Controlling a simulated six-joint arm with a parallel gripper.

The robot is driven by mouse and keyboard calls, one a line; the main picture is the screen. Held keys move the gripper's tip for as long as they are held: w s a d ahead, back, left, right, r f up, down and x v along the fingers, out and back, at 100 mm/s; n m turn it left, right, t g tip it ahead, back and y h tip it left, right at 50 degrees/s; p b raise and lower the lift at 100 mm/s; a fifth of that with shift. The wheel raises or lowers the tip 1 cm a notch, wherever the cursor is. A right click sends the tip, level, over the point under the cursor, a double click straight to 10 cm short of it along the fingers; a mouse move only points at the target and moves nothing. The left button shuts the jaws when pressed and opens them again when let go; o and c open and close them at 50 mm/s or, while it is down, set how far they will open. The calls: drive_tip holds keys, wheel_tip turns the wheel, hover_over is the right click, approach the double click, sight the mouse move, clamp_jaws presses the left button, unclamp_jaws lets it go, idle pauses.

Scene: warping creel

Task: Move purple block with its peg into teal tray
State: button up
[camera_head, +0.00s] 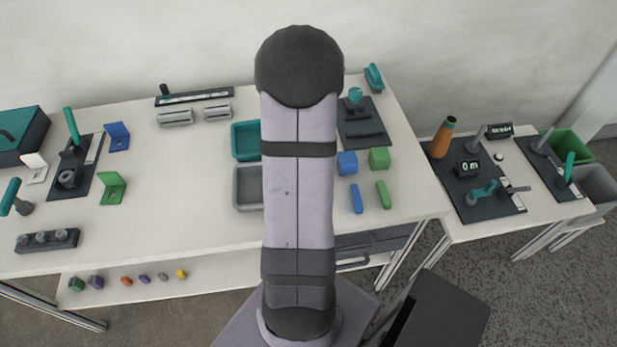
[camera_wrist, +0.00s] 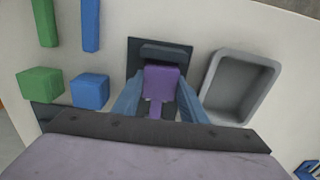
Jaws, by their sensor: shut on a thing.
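The purple block (camera_wrist: 161,78) shows in the wrist view between the two blue-grey fingers of my gripper (camera_wrist: 160,84). My gripper is shut on this block. My arm hides the gripper and purple block in the head view.
A grey tray (camera_head: 237,188) sits in front of the teal tray and also shows in the wrist view (camera_wrist: 218,105). A blue block (camera_head: 347,163), a green block (camera_head: 379,158), a blue peg (camera_head: 357,199) and a green peg (camera_head: 384,195) stand right of my arm.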

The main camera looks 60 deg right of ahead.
drive_tip(key=shift+r+p, duration=0.6)
drive_tip(key=shift+r+p, duration=1.5)
drive_tip(key=shift+p, duration=0.05)
wheel_tip(320, 180, up, 3)
drive_tip(key=p, duration=0.3)
wheel_tip(320, 180, up, 4)
drive_tip(key=p, duration=0.3)
drive_tip(key=shift+p, duration=0.4)
drive_tip(key=shift+w, duration=0.1)
